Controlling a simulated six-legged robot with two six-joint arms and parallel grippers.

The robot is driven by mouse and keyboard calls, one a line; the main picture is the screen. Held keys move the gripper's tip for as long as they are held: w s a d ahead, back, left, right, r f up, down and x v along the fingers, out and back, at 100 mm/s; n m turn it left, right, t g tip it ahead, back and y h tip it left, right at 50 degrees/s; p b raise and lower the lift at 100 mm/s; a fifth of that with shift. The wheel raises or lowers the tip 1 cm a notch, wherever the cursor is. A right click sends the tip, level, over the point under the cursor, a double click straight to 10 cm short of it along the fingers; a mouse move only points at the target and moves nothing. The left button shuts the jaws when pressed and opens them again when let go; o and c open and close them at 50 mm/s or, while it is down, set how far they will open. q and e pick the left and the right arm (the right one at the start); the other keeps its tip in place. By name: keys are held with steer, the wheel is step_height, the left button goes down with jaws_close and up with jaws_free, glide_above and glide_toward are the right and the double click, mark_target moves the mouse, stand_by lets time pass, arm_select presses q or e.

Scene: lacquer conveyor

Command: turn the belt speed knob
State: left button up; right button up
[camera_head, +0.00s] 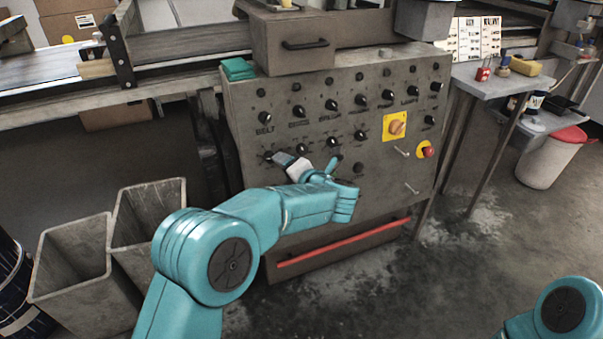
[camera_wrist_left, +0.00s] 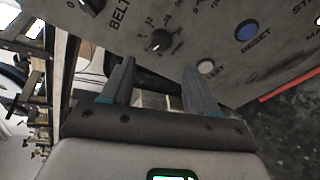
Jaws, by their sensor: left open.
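The belt speed knob (camera_wrist_left: 160,40) is black and round with a numbered dial around it, under the BELT label on the grey control panel (camera_head: 390,80). In the head view the knob (camera_head: 268,155) shows just left of my left gripper (camera_head: 281,157). In the left wrist view my left gripper (camera_wrist_left: 158,66) is open and empty, with its two fingers apart. The knob lies beyond the gap between the fingertips, apart from them. In the head view the lower finger is hidden behind the wrist. Only a piece of my right arm shows; its gripper is out of view.
Several other black knobs fill the panel, with an orange switch (camera_head: 396,125) and a red button (camera_head: 429,152) to the right. Grey bins (camera_head: 70,262) stand left.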

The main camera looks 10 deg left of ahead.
arm_select(q)
steer(key=p+v, duration=0.1)
steer(key=v, duration=0.7)
